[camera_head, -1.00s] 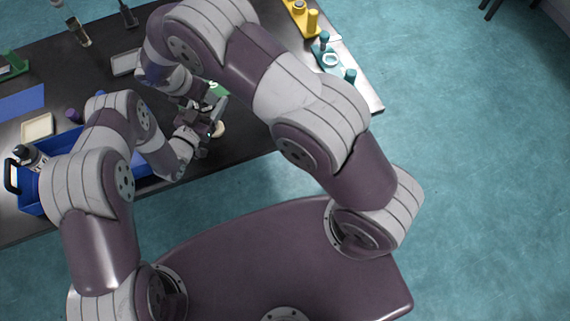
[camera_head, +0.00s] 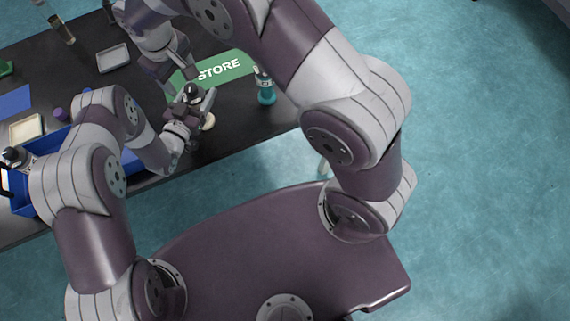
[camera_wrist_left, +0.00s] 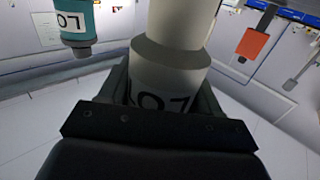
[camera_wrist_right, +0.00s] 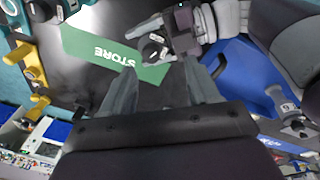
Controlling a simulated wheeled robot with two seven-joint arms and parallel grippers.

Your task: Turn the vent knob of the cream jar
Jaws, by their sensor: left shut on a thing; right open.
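The cream jar (camera_wrist_left: 176,75) fills the middle of the left wrist view, with a dark-lettered label partly hidden by the gripper. My left gripper (camera_wrist_left: 165,95) is shut around it. The knob also shows in the head view (camera_head: 192,91). My right gripper (camera_wrist_right: 162,85) is open, its fingers apart on the near side of the knob and not touching it. In the head view the right gripper (camera_head: 181,62) is above and behind the jar.
A green STORE mat (camera_head: 232,69) lies on the dark table (camera_head: 235,112) beyond the jar. A teal bottle (camera_head: 266,90) stands at its right end. A blue bin (camera_head: 57,148) holding a bottle is on the left. A grey tray (camera_head: 113,59) lies farther back.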

